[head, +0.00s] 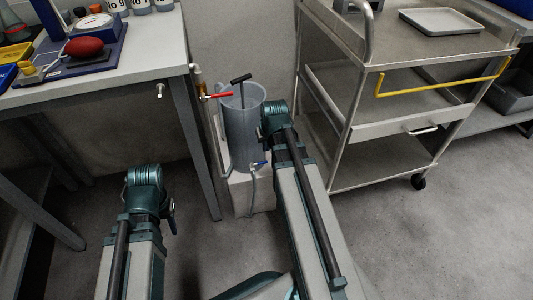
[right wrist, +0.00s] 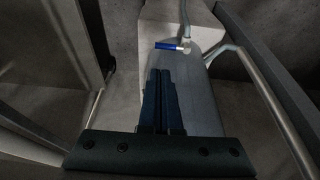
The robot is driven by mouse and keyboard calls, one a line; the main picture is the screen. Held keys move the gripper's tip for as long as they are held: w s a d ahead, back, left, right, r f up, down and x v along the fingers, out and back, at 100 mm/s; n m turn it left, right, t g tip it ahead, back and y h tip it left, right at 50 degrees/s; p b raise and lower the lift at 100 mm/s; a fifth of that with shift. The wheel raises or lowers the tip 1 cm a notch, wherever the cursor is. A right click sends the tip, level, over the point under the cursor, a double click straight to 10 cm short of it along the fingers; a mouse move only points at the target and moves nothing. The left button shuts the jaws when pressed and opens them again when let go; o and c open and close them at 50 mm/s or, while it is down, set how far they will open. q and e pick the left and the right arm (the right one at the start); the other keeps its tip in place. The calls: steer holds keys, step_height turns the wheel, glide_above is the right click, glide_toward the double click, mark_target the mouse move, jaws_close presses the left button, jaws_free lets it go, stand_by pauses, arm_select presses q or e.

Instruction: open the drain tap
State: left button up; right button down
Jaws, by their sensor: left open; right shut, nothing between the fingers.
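The drain tap has a blue lever (head: 259,164) low on the front of a tall grey cylindrical vessel (head: 240,120), with a hose hanging below it. In the right wrist view the blue lever (right wrist: 168,45) lies sideways, just beyond my right gripper's fingertips (right wrist: 160,72). That gripper is shut and empty, with a small gap seemingly left to the lever. In the head view my right wrist hides the right gripper. My left gripper (head: 171,207) is open, low at the left, mostly hidden by its own wrist and away from the vessel.
The vessel stands on a pale block (head: 245,192), between the bench (head: 150,60) and a steel trolley (head: 375,150) with a yellow bar. A red-handled tap (head: 222,95) sits at the vessel's upper left. A black T-handle (head: 240,79) rises above it. Floor in front is clear.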

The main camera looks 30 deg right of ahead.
mark_target(259, 163)
steer(key=shift+w+d+f, duration=0.15)
steer(key=shift+w+d, duration=0.1)
steer(key=shift+d, duration=0.3)
steer(key=shift+f, duration=0.15)
steer(key=b+x, duration=0.9)
steer(key=shift+f, duration=0.35)
